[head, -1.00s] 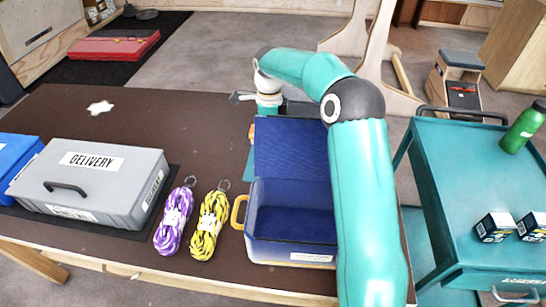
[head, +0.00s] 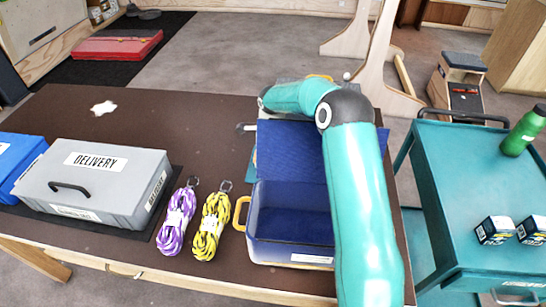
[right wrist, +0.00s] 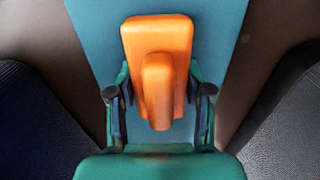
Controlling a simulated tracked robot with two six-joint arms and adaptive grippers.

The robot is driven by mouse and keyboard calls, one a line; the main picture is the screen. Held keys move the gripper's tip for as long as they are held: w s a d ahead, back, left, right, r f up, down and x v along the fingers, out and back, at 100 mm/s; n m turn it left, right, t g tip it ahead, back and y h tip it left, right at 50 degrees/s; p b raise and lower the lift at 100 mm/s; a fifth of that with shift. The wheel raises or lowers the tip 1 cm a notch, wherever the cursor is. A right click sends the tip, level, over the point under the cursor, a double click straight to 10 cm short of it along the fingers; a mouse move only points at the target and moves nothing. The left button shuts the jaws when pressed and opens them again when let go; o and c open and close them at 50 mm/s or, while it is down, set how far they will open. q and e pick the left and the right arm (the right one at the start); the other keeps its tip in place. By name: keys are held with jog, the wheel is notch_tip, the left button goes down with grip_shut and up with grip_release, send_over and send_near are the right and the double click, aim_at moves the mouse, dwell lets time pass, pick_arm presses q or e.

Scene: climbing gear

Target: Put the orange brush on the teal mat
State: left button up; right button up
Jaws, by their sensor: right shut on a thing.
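The orange brush (right wrist: 158,62) is between the two fingers of my right gripper (right wrist: 160,105) in the right wrist view, its rounded handle towards the palm. The gripper is shut on it. The teal mat (right wrist: 95,35) lies behind the brush in that view; I cannot tell whether the brush touches it. In the head view only a sliver of the mat (head: 252,160) shows left of the blue box's raised lid. The lid and my right arm hide the brush and most of the gripper there. My left gripper is not in view.
The open blue box (head: 290,215) stands in front of the mat, its lid (head: 290,150) raised. Purple rope (head: 177,220), yellow rope (head: 211,225) and a grey delivery case (head: 100,180) lie to its left. A teal cart (head: 470,180) stands right. The table's back left is mostly clear.

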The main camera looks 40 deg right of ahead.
jog(key=o, duration=0.7)
jog(key=shift+f, duration=0.1)
jog(key=o, duration=0.5)
notch_tip(320, 180, up, 12)
jog(key=shift+r+b, duration=0.2)
jog(key=shift+b, duration=0.15)
